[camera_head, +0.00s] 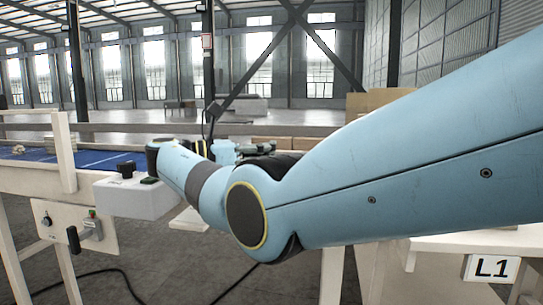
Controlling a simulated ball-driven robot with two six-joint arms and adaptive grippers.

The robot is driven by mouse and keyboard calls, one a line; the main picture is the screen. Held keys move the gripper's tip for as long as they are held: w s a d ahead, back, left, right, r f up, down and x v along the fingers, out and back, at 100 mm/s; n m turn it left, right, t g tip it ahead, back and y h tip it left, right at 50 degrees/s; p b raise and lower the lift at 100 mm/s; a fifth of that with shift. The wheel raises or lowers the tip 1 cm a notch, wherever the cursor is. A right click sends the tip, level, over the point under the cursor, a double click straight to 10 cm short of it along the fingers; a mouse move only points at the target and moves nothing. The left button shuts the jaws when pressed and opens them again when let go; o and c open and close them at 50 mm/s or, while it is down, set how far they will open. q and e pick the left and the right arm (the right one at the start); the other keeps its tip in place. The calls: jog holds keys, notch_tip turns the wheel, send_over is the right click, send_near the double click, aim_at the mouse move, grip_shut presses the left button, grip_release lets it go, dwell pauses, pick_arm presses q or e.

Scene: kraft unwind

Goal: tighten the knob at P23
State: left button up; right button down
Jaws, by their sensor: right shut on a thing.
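My right arm crosses the picture from the right, large and pale blue, and bends back at a round joint toward the left. Its gripper (262,149) shows only as a small dark shape beyond the arm, with its fingertips mostly hidden. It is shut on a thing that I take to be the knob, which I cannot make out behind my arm. No P23 label is readable. My left gripper is not in view.
A pale frame with a blue bed (98,159) runs along the left. A control panel (75,229) with a black handle hangs below it. A pale table with an L1 sign (492,268) is at lower right. Cardboard boxes (372,101) stand behind my arm. A black cable lies on the floor.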

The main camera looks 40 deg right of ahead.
jog(key=shift+w+r, duration=0.2)
jog(key=shift+r, duration=0.3)
jog(key=c, duration=1.8)
grip_release()
jog(key=shift+c, duration=0.2)
jog(key=o, duration=0.7)
jog(key=shift+w+a+f, duration=0.1)
jog(key=shift+a, duration=0.2)
jog(key=o, duration=0.3)
jog(key=shift+d+f, duration=0.15)
notch_tip(320, 180, up, 10)
